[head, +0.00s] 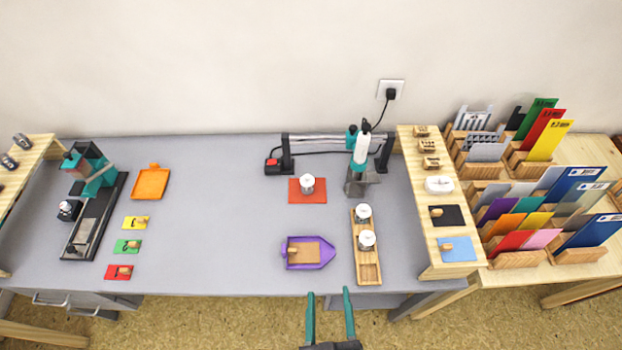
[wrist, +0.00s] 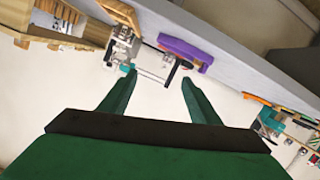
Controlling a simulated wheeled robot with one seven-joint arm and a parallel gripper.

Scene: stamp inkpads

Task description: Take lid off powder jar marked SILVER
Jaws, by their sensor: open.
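Three small jars with white lids show in the head view. One jar (head: 307,184) stands on a red mat (head: 294,197). The other two, a rear jar (head: 363,213) and a front jar (head: 367,239), stand in a long wooden tray (head: 369,272). Their labels are too small to read, so I cannot tell which is SILVER. All three appear lidded. My gripper (head: 329,292) is open and empty, in front of the table's front edge and apart from every jar. In the wrist view my gripper (wrist: 158,80) has its two green fingers spread with nothing between them.
A purple tray (head: 289,262) with a wooden piece lies left of the jar tray; it also shows in the wrist view (wrist: 185,50). A heat-tool stand (head: 361,180) rises behind. A raised wooden shelf (head: 433,215) bounds the right. The grey table's (head: 220,230) middle is clear.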

